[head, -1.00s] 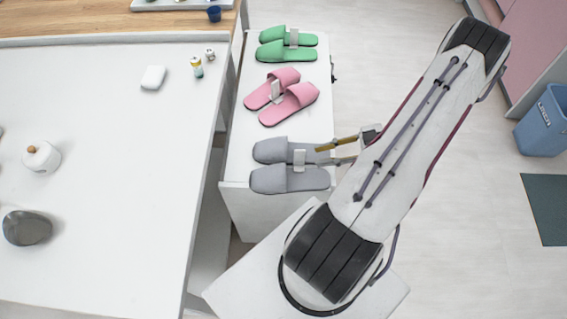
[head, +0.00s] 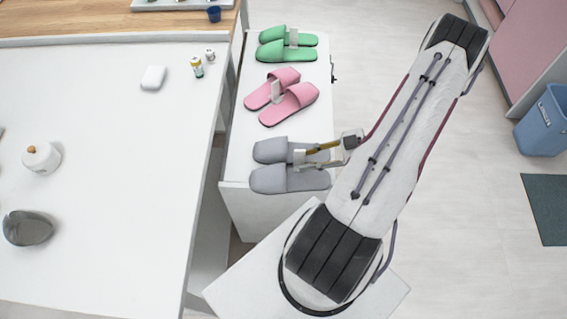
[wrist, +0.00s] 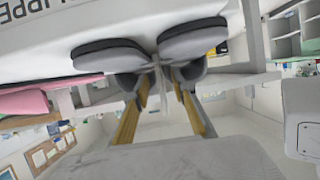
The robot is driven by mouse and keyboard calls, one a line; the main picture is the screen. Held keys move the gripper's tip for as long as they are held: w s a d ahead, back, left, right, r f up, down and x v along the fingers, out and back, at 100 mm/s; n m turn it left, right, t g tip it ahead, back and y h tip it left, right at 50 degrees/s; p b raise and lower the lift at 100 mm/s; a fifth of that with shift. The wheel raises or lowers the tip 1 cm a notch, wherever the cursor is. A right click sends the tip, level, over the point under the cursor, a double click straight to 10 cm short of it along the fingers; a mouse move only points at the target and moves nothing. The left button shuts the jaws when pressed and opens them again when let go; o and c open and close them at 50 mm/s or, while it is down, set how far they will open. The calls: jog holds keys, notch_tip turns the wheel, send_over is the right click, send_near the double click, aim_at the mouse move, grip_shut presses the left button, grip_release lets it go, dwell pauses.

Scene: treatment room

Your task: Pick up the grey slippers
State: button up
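The pair of grey slippers (head: 283,179) lies side by side on the near end of a white cabinet top, joined by a small white tag (head: 299,158). My gripper (head: 309,157) reaches in from the right, its fingertips at the tag and over the inner edges of the slippers. The fingers of my gripper (wrist: 162,92) are apart, one on each side of the tag. Whether they touch it is unclear.
Pink slippers (head: 290,104) and green slippers (head: 287,51) lie farther along the same white cabinet top (head: 240,120). A white table (head: 110,200) stands to the left. A blue bin (head: 544,122) is on the floor at the right.

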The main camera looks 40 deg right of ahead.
dwell(0.5)
grip_shut()
jog(key=shift+r, duration=0.15)
notch_tip(320, 180, up, 10)
dwell(0.9)
jog(key=shift+a, duration=0.1)
dwell(0.4)
